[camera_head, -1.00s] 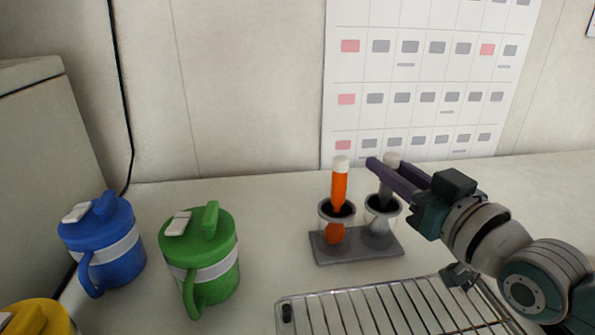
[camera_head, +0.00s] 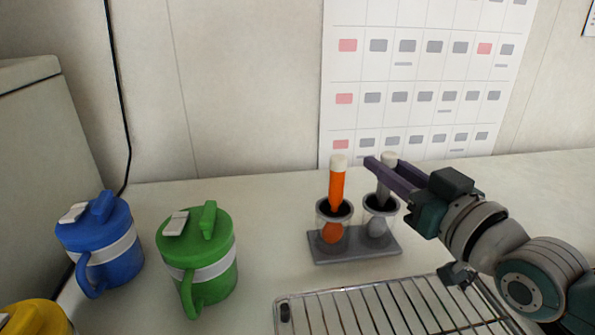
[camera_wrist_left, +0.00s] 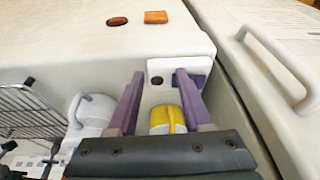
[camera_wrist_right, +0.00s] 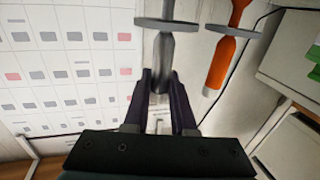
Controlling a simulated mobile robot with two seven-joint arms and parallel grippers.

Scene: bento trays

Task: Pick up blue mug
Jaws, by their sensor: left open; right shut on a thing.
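The blue mug (camera_head: 99,240) stands upright at the far left of the counter in the head view, with its lid on and its handle toward the front. No gripper is near it in that view. My right gripper (camera_head: 387,166) is far to its right, shut on the grey tube (camera_head: 384,184) with a white cap, which stands in the rack (camera_head: 357,247). The tube also shows between the fingers in the right wrist view (camera_wrist_right: 161,62). My left gripper (camera_wrist_left: 158,80) shows only in its wrist view, open, with a yellow object (camera_wrist_left: 168,119) below and between its fingers.
A green mug (camera_head: 201,262) stands right of the blue mug. A yellow mug (camera_head: 36,320) is cut off at the lower left. An orange tube (camera_head: 337,185) stands in the rack's left holder. A wire grid (camera_head: 390,308) lies in front of the rack. A cabinet (camera_head: 38,150) borders the left.

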